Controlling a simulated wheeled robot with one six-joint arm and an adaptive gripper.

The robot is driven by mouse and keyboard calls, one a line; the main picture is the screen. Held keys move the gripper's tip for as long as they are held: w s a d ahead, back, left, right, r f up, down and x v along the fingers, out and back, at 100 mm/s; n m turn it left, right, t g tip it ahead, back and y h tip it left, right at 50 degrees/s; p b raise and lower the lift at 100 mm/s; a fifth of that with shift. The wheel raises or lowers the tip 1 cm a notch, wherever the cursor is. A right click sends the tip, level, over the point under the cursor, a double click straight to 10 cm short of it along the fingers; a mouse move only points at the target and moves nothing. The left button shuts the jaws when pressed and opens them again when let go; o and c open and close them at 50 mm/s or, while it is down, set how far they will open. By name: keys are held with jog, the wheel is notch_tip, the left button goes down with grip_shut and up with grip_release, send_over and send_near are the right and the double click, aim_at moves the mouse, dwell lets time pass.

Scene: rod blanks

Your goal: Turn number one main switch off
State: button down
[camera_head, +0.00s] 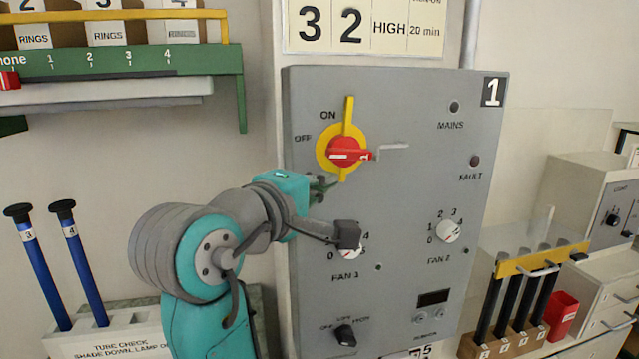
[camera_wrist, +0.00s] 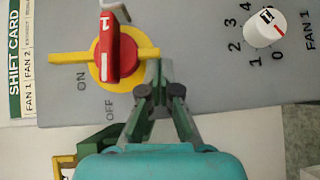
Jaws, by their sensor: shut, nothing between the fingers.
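The number one panel (camera_head: 400,200) is a grey box marked 1. Its main switch has a red handle (camera_head: 347,152) on a yellow disc (camera_head: 324,160) with a yellow bar pointing up beside ON. My gripper (camera_head: 325,184) is shut and empty, just below the switch. In the wrist view its fingertips (camera_wrist: 165,88) are beside the disc's lower right; whether they touch is unclear.
A grey metal tab (camera_head: 393,147) sticks out right of the switch. The FAN 1 knob (camera_wrist: 265,27) and FAN 2 knob (camera_head: 448,231) are on the same panel. The MAINS lamp (camera_head: 454,107) looks dark. A green rack (camera_head: 120,65) hangs at upper left; rods stand at lower left.

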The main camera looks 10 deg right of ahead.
jog(key=shift+d, duration=0.1)
jog(key=shift+d+f+n, duration=0.15)
jog(key=shift+d+n, duration=0.25)
jog(key=shift+d, duration=0.05)
jog(key=shift+s, duration=0.1)
